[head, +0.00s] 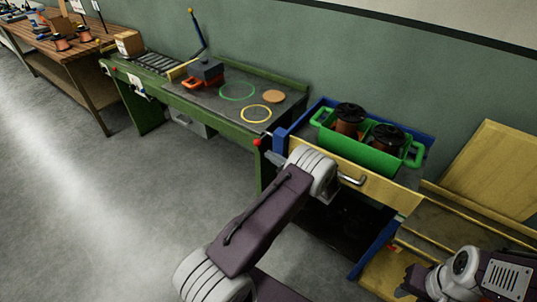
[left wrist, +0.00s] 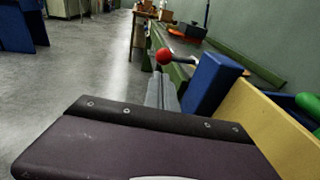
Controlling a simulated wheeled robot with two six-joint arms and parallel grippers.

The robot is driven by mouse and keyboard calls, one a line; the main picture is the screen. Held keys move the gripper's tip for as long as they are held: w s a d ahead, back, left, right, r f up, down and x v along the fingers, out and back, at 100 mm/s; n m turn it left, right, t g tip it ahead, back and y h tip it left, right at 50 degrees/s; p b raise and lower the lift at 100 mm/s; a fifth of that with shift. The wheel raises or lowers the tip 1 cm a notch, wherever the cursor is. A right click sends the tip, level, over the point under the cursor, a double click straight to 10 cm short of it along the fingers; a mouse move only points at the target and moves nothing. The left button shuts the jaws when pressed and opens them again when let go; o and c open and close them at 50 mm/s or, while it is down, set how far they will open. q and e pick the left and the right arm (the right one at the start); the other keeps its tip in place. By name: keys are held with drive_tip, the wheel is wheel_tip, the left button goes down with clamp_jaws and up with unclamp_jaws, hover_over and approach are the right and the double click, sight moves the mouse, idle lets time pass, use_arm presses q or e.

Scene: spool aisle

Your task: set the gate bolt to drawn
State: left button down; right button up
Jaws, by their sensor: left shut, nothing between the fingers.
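The gate bolt shows as a red ball knob (head: 257,142) on a short metal rod at the left corner of the blue-framed unit, beside the green bench. In the left wrist view the red knob (left wrist: 163,57) stands out to the left of a blue post (left wrist: 212,84). My left gripper (head: 272,157) is shut and empty, just below and right of the knob in the head view. Its narrow grey fingers (left wrist: 166,92) point towards the knob in the left wrist view; I cannot tell whether they touch it. My right gripper is not in view.
A green crate (head: 352,151) with dark-flanged spools sits in the blue-framed unit, behind a yellow front (head: 375,184) with a handle. The green bench (head: 220,115) holds a dark block and coloured rings. Open grey floor (head: 90,210) lies to the left.

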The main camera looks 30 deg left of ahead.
use_arm(q)
drive_tip(key=v, duration=1)
drive_tip(key=shift+d+r, duration=0.15)
drive_tip(key=shift+d, duration=0.05)
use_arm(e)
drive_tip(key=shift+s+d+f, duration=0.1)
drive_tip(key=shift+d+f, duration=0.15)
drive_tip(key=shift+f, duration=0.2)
use_arm(q)
drive_tip(key=shift+s+a, duration=0.1)
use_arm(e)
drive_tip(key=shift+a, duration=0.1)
